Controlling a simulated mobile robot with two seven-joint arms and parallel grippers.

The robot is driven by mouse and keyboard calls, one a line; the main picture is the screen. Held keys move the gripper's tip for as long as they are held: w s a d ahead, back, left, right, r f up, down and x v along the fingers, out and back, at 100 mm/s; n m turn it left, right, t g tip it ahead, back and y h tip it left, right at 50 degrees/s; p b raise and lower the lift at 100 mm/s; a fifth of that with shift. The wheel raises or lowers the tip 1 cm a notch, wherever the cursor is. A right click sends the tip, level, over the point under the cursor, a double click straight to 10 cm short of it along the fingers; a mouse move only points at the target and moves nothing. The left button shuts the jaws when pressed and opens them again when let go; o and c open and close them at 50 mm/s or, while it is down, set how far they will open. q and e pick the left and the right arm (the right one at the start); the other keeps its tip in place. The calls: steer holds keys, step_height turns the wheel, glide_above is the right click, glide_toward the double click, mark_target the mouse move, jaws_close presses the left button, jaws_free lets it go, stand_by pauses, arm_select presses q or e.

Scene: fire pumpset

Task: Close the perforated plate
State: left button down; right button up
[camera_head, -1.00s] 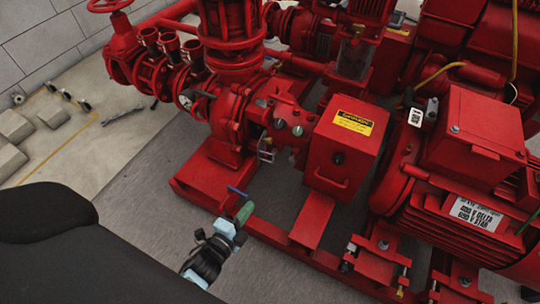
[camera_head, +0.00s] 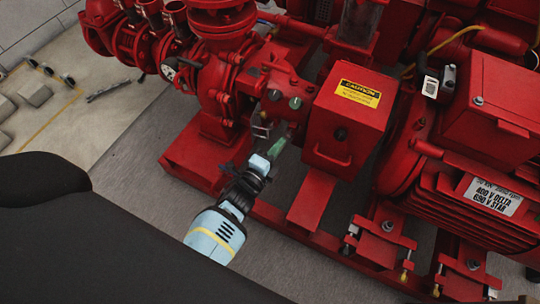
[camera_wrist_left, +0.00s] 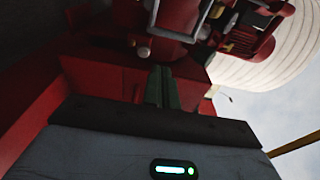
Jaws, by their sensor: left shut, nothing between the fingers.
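No surface with visible holes can be made out, so I cannot tell which part is the perforated plate. A red box-shaped cover (camera_head: 322,128) with a yellow caution label and a front handle (camera_head: 326,156) stands between pump and motor. My left gripper (camera_head: 281,134), with green fingers, is shut and empty. It reaches in from the lower left, in front of the pump's shaft housing and just left of the cover. A small metal bracket (camera_head: 262,125) lies close to its fingertips; contact cannot be told. In the left wrist view the shut fingers (camera_wrist_left: 159,86) point at red machinery. My right gripper is not in view.
The red pump (camera_head: 222,95) with its pipes stands behind and left of the gripper. The red motor (camera_head: 470,190) is at the right. A red base frame (camera_head: 185,160) runs below. Grey floor (camera_head: 125,155) is clear at the left.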

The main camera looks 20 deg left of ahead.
arm_select(q)
steer(key=a, duration=0.3)
steer(key=shift+w+a, duration=0.2)
steer(key=shift+w, duration=0.2)
stand_by(0.5)
